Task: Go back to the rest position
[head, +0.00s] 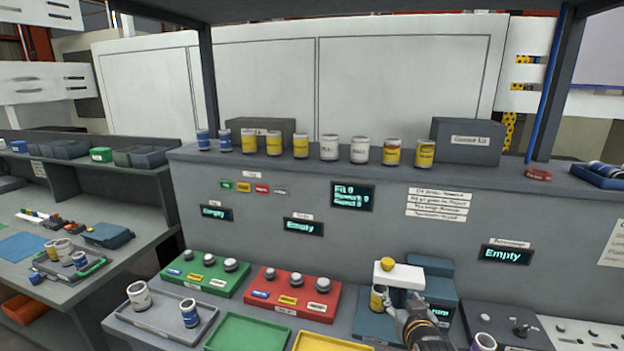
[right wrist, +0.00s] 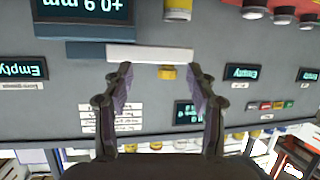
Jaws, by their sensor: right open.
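My right gripper (head: 402,303) is at the lower right of the head view, in front of a dark blue machine (head: 435,285). In the right wrist view its two fingers (right wrist: 160,72) are spread apart with nothing held between them. My left gripper is not in view.
A green block (head: 205,287) and a red block (head: 262,304) with knobs stand left on the bench. A grey tray (head: 122,322) holds two cans. A shelf (head: 300,165) carries several cans.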

